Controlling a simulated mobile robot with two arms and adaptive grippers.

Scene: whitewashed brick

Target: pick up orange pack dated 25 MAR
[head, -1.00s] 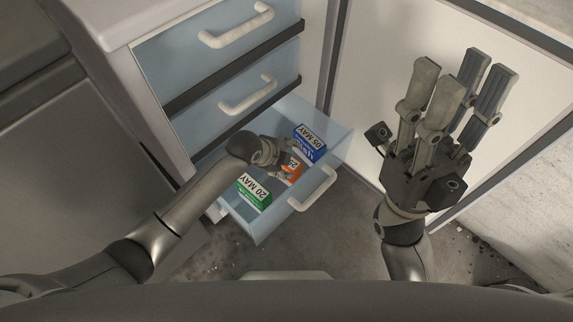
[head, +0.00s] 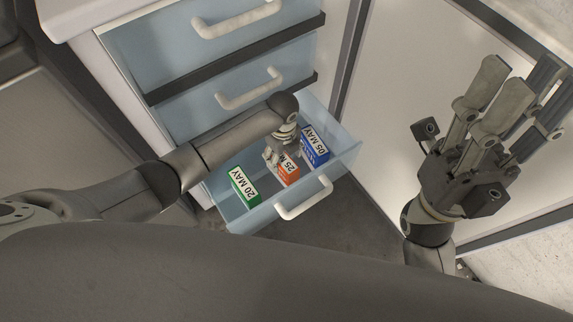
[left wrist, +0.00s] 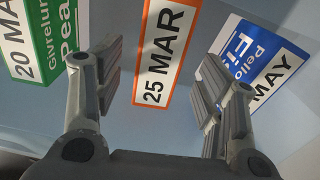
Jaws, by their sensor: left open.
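The orange pack (head: 287,171) labelled 25 MAR lies in the open drawer, between a green pack and a blue pack. In the left wrist view its date face (left wrist: 166,50) shows between the two finger sides, toward the top. My left gripper (head: 272,157) is over the drawer at the orange pack and partly hides it. In the left wrist view my left gripper (left wrist: 160,95) is open and empty, with space on both sides of the pack. My right gripper (head: 525,85) is raised at the right, fingers apart and empty.
The green pack (head: 244,186), dated 20 MAY, lies left in the drawer; the blue pack (head: 315,147), dated 05 MAY, lies right. The drawer's front (head: 258,213) carries a white handle (head: 303,198). Closed drawers with handles (head: 238,19) stand above. A pale panel (head: 400,80) is on the right.

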